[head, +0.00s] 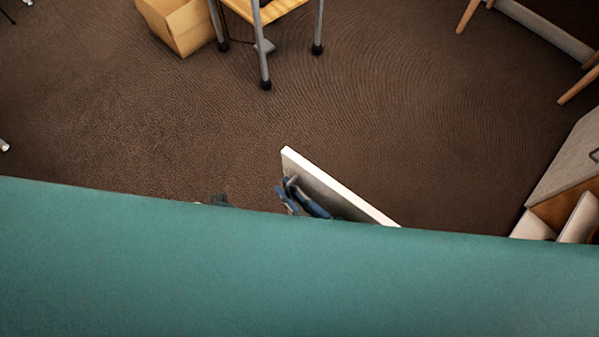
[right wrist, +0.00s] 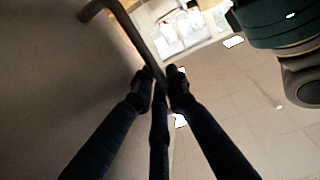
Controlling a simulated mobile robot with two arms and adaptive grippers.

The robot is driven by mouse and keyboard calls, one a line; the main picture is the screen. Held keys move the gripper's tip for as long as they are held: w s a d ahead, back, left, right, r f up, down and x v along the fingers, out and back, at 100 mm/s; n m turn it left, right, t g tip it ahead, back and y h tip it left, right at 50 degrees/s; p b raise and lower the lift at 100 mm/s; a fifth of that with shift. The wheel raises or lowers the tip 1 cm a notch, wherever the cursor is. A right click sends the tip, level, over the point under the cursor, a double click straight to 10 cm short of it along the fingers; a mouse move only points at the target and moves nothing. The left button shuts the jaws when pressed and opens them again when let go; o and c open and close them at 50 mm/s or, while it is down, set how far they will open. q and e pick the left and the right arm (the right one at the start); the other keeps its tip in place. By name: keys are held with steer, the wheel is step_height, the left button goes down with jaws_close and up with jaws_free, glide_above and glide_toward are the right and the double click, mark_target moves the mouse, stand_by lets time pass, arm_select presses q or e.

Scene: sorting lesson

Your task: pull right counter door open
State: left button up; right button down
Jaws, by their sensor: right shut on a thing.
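The counter door (head: 345,190) stands out as a slanted panel with a white edge in the head view. Its lower end there is hidden. My right gripper (head: 289,193), blue, is at the door's inner-left face. In the right wrist view the gripper (right wrist: 161,90) is shut on a bar handle (right wrist: 130,32), with a finger on each side of it. The door's face (right wrist: 50,90) fills the left of that view. A small dark piece (head: 220,200), perhaps my left gripper, barely shows; its jaws are hidden.
Brown carpet (head: 180,120) lies clear beyond the door. A grey cabinet (head: 570,150) is at the right edge. The lower part of the head view is blocked.

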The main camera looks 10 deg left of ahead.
steer(key=shift+s+a, duration=0.2)
steer(key=shift+s, duration=0.15)
steer(key=c, duration=1.7)
jaws_free()
steer(key=shift+c, duration=0.2)
steer(key=shift+d, duration=0.1)
steer(key=v, duration=1.1)
steer(key=shift+s+d, duration=0.25)
steer(key=shift+d, duration=0.05)
